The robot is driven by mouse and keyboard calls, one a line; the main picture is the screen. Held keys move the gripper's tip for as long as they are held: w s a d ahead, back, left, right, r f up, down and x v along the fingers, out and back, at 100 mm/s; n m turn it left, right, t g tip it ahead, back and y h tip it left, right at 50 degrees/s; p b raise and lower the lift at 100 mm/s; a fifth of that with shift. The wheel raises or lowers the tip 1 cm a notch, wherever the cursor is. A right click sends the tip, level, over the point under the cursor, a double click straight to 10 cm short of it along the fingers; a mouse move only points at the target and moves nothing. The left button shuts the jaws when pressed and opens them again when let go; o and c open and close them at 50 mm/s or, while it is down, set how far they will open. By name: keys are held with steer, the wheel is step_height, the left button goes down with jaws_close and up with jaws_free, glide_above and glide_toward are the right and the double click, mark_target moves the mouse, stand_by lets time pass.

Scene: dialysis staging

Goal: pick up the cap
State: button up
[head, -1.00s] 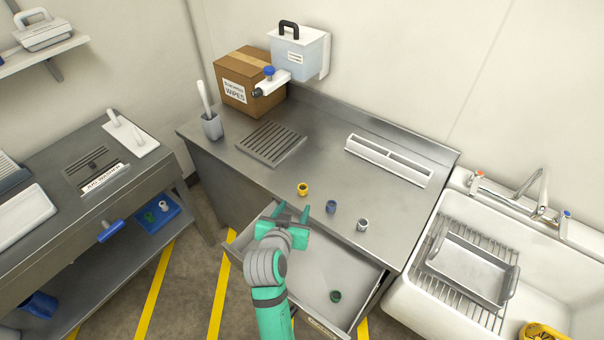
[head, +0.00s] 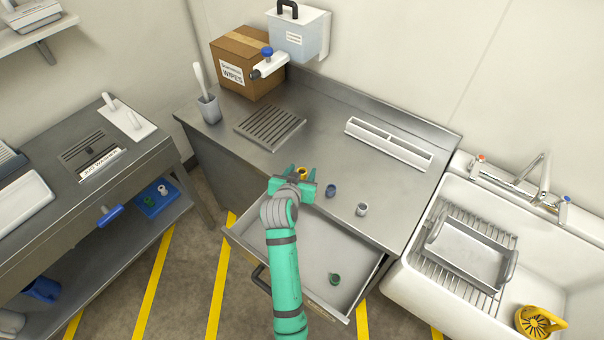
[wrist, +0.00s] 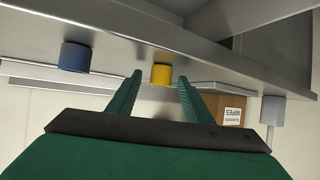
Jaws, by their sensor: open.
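A yellow cap (head: 303,172) stands on the steel counter near its front edge. A blue cap (head: 330,190) and a grey-white cap (head: 362,209) stand to its right, and a green cap (head: 335,279) lies in the open drawer below. My gripper (head: 300,174) is open at the counter's front edge, its fingers pointing toward the yellow cap. In the wrist view, which looks upside down, the yellow cap (wrist: 161,74) shows in the gap between the fingertips, with the blue cap (wrist: 75,57) outside them to the left. I cannot tell whether the fingers touch the yellow cap.
The open drawer (head: 352,302) juts out under my arm. A slatted drain plate (head: 270,128), a white divided tray (head: 388,145) and a wipes box (head: 247,62) are farther back on the counter (head: 318,135). A sink with a metal tray (head: 467,255) is at right.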

steer(key=shift+w+d+f, duration=0.1)
steer(key=shift+w+f, duration=0.1)
steer(key=shift+w, duration=0.15)
steer(key=c, duration=1.1)
